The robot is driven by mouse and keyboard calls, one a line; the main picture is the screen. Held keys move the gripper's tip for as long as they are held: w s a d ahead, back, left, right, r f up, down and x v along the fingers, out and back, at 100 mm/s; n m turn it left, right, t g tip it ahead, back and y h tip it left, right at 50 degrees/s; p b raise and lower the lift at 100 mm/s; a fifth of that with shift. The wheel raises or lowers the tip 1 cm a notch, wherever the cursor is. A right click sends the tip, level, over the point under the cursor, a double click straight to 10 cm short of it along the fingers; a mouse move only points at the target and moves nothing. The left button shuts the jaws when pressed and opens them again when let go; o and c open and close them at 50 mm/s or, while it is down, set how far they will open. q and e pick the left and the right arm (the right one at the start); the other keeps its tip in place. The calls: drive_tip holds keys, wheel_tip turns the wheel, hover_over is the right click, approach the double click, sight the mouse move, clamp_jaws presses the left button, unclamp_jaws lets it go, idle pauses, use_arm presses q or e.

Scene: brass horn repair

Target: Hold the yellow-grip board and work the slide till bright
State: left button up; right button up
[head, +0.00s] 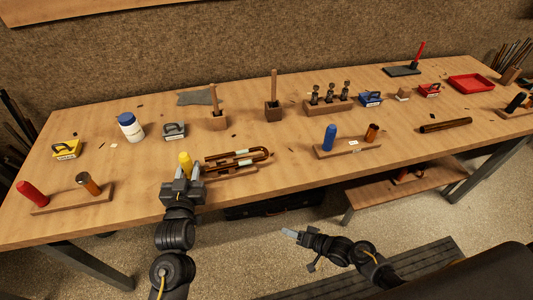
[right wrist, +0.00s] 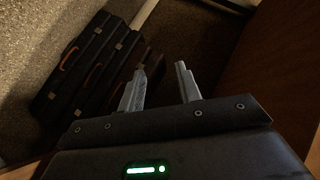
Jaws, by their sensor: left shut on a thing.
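The yellow grip (head: 185,160) stands at the left end of a wooden board (head: 232,173) near the table's front edge. My left gripper (head: 184,175) is shut on this grip and hides its lower part. A brown, tarnished U-shaped slide (head: 262,153) with pale bands lies along the board, to the right of the gripper. My right gripper (head: 290,233) is beyond the table's front edge, over the floor. In the right wrist view its fingers (right wrist: 160,88) are apart with nothing between them.
A red-grip board (head: 62,204) lies left and a blue-grip board (head: 350,150) right, each with a brown cylinder. Yellow (head: 66,151), grey (head: 174,131), blue (head: 370,99) and red (head: 430,91) handled blocks sit behind. A white bottle (head: 131,130) stands back left. Dark cases (right wrist: 85,70) lie below.

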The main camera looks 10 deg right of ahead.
drive_tip(key=a+r+n+g+y, duration=0.1)
drive_tip(key=a+r+g+y, duration=0.15)
drive_tip(key=r, duration=0.65)
drive_tip(key=s+a+r+g+y, duration=0.15)
drive_tip(key=r+y, duration=0.25)
drive_tip(key=r, duration=0.5)
drive_tip(key=a+r+n+g+y, duration=0.1)
drive_tip(key=a+r+g+y, duration=0.15)
drive_tip(key=r, duration=0.65)
drive_tip(key=w+d+r, duration=0.2)
drive_tip(key=r, duration=0.1)
drive_tip(key=shift+w+d, duration=0.4)
drive_tip(key=m+t+h, duration=0.2)
drive_tip(key=t+h, duration=0.1)
approach(267, 152)
drive_tip(key=shift+g, duration=0.25)
drive_tip(key=x, duration=1)
drive_tip(key=shift+w+f, duration=0.15)
drive_tip(key=shift+f, duration=0.1)
clamp_jaws()
